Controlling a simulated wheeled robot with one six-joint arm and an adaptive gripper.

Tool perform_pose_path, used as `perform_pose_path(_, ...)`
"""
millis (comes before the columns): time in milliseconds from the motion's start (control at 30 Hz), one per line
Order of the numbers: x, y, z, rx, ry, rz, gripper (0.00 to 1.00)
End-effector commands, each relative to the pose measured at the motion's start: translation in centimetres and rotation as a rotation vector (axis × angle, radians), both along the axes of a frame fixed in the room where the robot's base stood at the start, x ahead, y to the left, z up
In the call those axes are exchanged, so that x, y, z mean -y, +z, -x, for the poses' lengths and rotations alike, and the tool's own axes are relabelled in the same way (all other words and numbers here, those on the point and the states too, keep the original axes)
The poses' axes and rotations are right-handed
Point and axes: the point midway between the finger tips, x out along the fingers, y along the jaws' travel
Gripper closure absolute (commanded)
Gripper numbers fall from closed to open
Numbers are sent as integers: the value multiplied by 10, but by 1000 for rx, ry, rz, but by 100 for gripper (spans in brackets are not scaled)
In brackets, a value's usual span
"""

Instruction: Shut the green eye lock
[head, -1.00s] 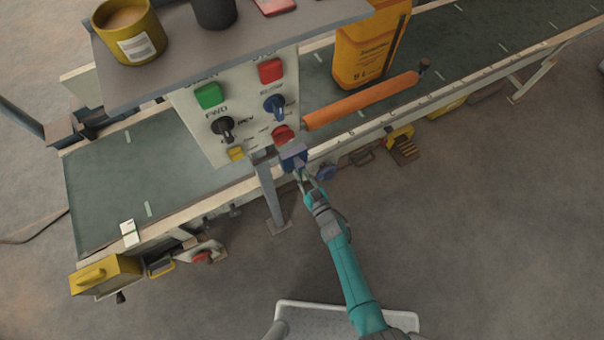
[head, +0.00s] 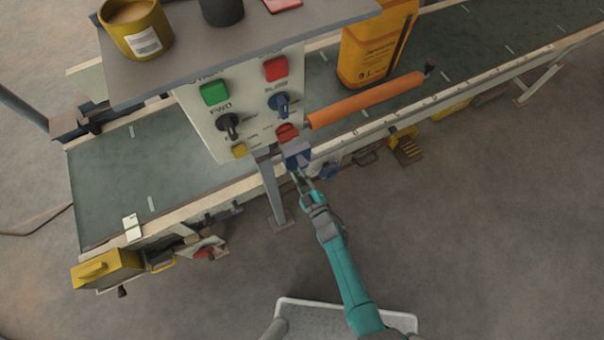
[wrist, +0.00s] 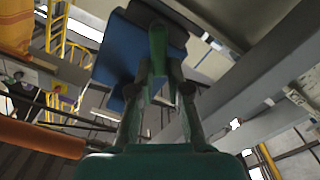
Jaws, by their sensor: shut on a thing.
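The green eye lock (wrist: 157,48) shows in the wrist view as a narrow upright green piece in front of a blue plate (wrist: 118,62). My gripper (wrist: 161,85) has its fingertips closed around the lower part of the green piece. In the head view the blue plate (head: 297,158) hangs below the control panel, and my gripper (head: 300,180) reaches up to it from below. The green piece is barely visible there, and the fingers hide part of it in the wrist view. I cannot tell whether the lock is open or shut.
The control panel (head: 245,105) with buttons and knobs stands just above my gripper, under a grey shelf (head: 225,48). An orange roller (head: 368,100) sticks out to the right. The conveyor (head: 110,180) runs behind. A post (head: 272,190) stands close left. Floor at right is clear.

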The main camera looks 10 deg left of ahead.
Motion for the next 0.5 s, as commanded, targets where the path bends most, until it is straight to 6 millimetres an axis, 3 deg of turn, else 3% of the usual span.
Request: perform_pose_path(500,-11,-13,7,272,1,404,100)
